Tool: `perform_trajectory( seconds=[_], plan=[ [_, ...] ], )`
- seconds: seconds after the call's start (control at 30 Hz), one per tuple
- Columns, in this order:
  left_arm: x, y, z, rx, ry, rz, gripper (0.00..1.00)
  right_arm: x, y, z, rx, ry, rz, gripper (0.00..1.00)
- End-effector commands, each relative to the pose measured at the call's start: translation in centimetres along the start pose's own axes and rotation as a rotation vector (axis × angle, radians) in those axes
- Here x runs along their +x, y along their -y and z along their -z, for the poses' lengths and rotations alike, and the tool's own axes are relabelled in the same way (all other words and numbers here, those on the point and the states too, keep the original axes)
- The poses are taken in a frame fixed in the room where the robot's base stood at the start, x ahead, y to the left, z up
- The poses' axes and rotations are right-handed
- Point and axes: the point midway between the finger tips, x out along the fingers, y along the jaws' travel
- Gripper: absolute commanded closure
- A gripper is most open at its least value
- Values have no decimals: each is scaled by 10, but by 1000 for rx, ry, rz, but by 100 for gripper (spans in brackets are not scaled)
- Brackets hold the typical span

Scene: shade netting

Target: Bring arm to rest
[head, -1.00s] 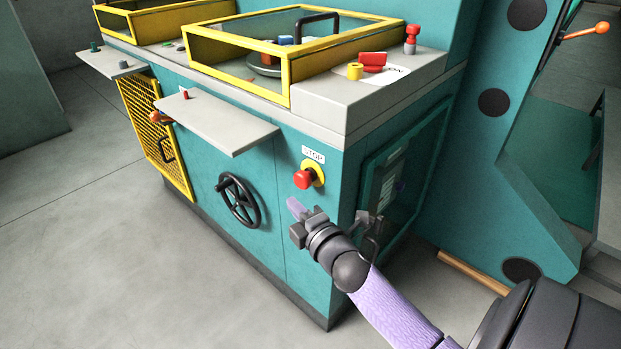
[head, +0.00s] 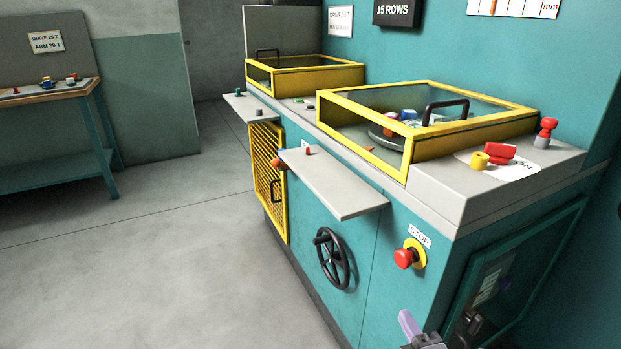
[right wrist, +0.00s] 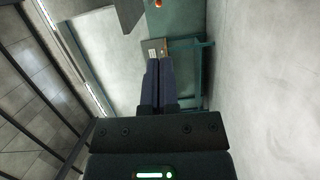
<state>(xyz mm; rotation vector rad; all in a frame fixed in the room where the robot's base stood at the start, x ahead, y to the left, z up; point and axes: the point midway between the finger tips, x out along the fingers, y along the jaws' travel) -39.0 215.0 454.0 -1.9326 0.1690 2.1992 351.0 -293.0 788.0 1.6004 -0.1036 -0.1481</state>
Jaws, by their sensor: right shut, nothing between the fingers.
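My right gripper (head: 411,328) shows at the bottom edge of the head view, in front of the teal machine (head: 372,262) and below its red stop button (head: 404,258). Only its tip and a bit of the wrist are in the picture. In the right wrist view its two dark fingers (right wrist: 159,82) lie side by side, shut, with nothing between them. The gripper touches nothing that I can see. The rest of the right arm is out of the head view. My left gripper is not in view.
The machine has a black handwheel (head: 333,258), a grey shelf (head: 335,185) jutting out and a yellow mesh door (head: 268,172). Yellow-framed covers (head: 425,125) sit on top. A teal workbench (head: 55,140) stands far left. The grey floor (head: 150,270) between is clear.

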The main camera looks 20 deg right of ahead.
Motion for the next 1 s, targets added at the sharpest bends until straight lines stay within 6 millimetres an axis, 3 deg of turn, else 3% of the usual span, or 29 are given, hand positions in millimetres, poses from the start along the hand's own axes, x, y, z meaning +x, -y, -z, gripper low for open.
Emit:
perform_trajectory(
  seconds=[0.07,0.17,0.2,0.27,0.3,0.4,0.5,0.63,0.73,1.0],
  plan=[
    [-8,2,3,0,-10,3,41,-8,35,1,110,21,120,100],
    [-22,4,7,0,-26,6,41,-44,119,9,361,106,404,100],
    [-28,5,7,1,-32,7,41,-69,154,13,462,162,531,100],
    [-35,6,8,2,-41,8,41,-114,200,19,591,267,713,100],
    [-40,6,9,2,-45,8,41,-149,226,22,662,350,827,100],
    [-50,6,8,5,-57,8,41,-238,268,23,777,578,1065,100],
    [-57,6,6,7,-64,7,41,-312,284,18,820,785,1216,100],
    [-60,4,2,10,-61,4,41,-365,287,11,828,950,1303,100],
    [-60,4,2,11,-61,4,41,-376,288,9,827,987,1319,100],
    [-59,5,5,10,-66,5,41,-376,288,9,826,985,1318,100]
  ],
)
